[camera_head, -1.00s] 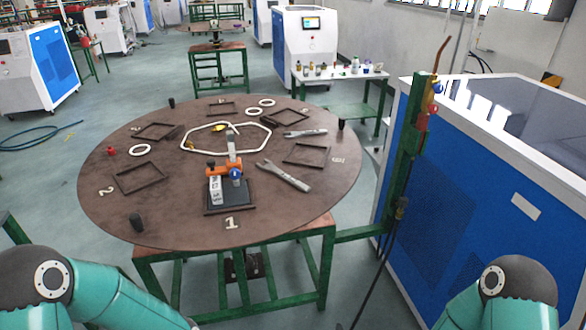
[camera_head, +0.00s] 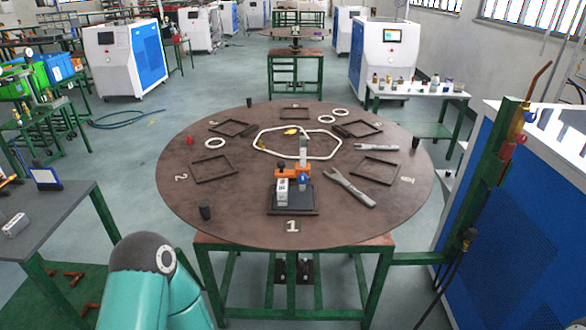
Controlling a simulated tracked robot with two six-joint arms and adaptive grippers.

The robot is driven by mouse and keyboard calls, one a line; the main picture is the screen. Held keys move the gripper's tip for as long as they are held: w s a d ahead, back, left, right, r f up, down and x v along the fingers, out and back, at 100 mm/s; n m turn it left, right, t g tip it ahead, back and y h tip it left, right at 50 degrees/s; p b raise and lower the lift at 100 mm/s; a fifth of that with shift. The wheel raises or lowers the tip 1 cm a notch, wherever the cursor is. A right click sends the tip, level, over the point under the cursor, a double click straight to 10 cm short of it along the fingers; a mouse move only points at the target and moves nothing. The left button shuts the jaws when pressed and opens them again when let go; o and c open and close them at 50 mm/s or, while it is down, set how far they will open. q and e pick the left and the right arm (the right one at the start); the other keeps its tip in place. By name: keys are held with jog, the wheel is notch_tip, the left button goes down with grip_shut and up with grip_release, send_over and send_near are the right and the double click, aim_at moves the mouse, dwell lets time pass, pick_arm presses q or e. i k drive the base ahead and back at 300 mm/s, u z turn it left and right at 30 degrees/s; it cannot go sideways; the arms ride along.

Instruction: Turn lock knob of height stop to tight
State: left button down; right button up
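The height stop (camera_head: 304,160) stands upright on a dark base plate (camera_head: 293,210) near the front of the round table, beside the number 1. It has a grey post, an orange arm (camera_head: 286,173) with a dark knob on its left end, a blue round knob (camera_head: 303,179) in front of the post, and a whitish block (camera_head: 282,191) below the arm. I cannot tell from here how tight any knob is. Neither of my grippers is in view. Only a teal link of my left arm shows at the bottom left.
The round brown table (camera_head: 230,225) holds two wrenches (camera_head: 349,188), several dark square frames (camera_head: 214,169), white rings and a pale hexagonal loop. A green post with a torch (camera_head: 500,150) and a blue machine stand at the right. A grey bench (camera_head: 60,215) stands at the left.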

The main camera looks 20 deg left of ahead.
aim_at(302, 178)
jog(key=k, duration=1)
jog(key=u, duration=0.8)
jog(key=i, duration=1.9)
jog(key=z, duration=0.95)
